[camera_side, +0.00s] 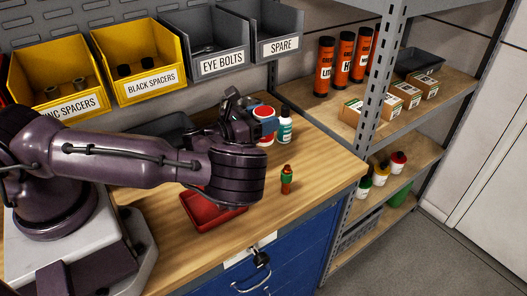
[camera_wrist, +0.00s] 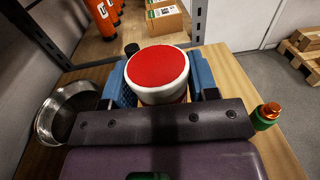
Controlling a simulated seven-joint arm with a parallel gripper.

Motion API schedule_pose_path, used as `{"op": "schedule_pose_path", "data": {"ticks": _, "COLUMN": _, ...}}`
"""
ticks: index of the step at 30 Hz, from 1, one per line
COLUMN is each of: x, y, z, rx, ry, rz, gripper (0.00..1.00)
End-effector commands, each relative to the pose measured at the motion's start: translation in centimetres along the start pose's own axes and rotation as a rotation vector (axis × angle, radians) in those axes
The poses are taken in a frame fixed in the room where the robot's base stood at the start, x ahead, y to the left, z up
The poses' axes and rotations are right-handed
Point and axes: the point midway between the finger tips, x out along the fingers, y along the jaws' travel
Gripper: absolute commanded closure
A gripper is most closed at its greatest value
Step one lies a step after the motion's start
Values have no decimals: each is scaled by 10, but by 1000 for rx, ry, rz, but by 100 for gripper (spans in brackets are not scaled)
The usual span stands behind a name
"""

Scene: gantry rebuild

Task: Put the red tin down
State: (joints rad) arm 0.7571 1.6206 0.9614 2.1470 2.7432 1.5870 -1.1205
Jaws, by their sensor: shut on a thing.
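The red tin (camera_wrist: 158,70) has a red top with a white rim and fills the space between my gripper's two blue fingers in the wrist view. My gripper (camera_wrist: 160,80) is shut on it. In the side view my gripper (camera_side: 250,122) is over the far part of the wooden bench, and the tin (camera_side: 265,113) shows as red and white beside the fingers. The wrist hides part of it. I cannot tell whether its base touches the bench.
A small green and orange bottle (camera_side: 287,180) stands nearer the front. A red tray (camera_side: 205,212) lies below my wrist. A metal bowl (camera_wrist: 62,112) is at left in the wrist view. Shelving (camera_side: 420,115) stands right.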

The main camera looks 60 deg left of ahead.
Motion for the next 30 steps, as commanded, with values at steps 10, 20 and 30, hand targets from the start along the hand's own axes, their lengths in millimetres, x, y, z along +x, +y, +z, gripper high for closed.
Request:
{"op": "schedule_pose_path", "data": {"ticks": 10, "x": 0, "y": 2, "z": -53, "rx": -1, "ry": 1, "rz": 3, "gripper": 73}}
{"op": "schedule_pose_path", "data": {"ticks": 20, "x": 0, "y": 2, "z": -67, "rx": -1, "ry": -2, "rz": 5, "gripper": 73}}
{"op": "schedule_pose_path", "data": {"ticks": 30, "x": 0, "y": 2, "z": -71, "rx": -1, "ry": 0, "rz": 5, "gripper": 21}}
